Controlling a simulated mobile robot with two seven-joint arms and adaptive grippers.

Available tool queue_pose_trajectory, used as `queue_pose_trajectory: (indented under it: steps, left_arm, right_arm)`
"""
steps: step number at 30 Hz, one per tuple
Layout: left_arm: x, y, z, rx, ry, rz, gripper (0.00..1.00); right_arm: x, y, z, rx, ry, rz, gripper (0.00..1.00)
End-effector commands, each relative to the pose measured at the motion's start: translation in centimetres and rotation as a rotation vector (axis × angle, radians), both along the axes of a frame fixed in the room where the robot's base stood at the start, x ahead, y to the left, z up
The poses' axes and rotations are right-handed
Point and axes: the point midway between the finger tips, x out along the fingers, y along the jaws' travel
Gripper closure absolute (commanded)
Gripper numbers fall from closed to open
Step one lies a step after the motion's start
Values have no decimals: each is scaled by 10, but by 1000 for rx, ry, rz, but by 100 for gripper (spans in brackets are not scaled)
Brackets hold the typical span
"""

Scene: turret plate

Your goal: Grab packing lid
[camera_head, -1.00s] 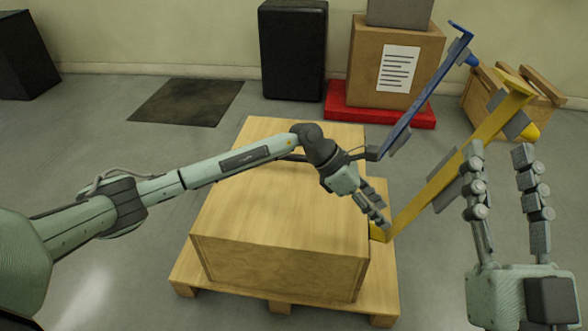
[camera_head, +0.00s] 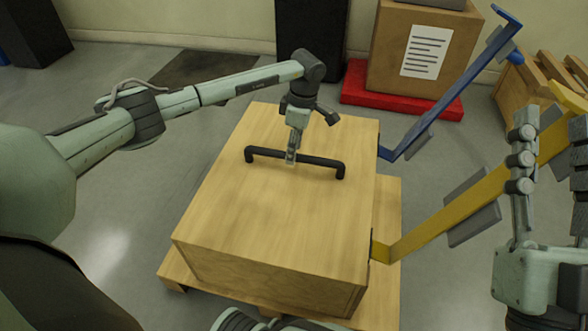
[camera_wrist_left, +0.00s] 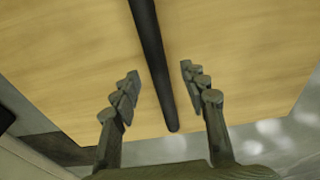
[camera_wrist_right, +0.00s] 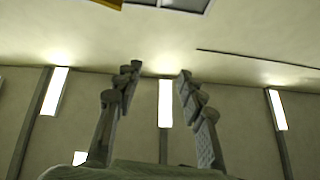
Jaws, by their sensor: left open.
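The packing lid (camera_head: 265,215) is the pale wooden top of a crate, with a black bar handle (camera_head: 323,161) across it. My left gripper (camera_head: 291,158) is over the handle's middle, pointing down. In the left wrist view, the handle (camera_wrist_left: 152,60) runs between the two spread fingers of my left gripper (camera_wrist_left: 157,88), with gaps on both sides. Contact with the lid cannot be made out. My right gripper (camera_head: 553,130) is raised at the right, fingers up, apart and empty. It also shows open in the right wrist view (camera_wrist_right: 156,80).
The crate stands on a wooden pallet (camera_head: 385,285). A yellow bracket (camera_head: 430,230) and a blue bracket (camera_head: 440,105) stick out on the crate's right side, near my right gripper. A cardboard box (camera_head: 390,55) on a red base (camera_head: 365,97) stands behind.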

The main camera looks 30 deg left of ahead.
Motion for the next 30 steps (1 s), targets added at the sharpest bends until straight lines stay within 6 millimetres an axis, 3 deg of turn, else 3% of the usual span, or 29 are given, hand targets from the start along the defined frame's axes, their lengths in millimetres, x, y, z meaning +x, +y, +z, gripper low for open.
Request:
queue_pose_trajectory:
  steps: [1, 6, 14, 25, 30]
  left_arm:
    - [-1, 0, -12, -1, 3, 0, 56]
    - [0, 2, -30, -1, 1, -1, 56]
    - [0, 3, -32, -1, 0, -1, 56]
    - [0, 3, -32, -1, 0, 0, 100]
    - [0, 3, -32, -2, -1, 0, 100]
  right_arm:
    - [-2, -1, 1, 7, -23, -3, 60]
    - [-6, -4, 8, 23, -72, -6, 60]
    - [-7, -5, 10, 26, -81, -6, 60]
    - [-7, -5, 9, 25, -80, -7, 60]
    - [-7, -5, 9, 25, -80, -7, 60]
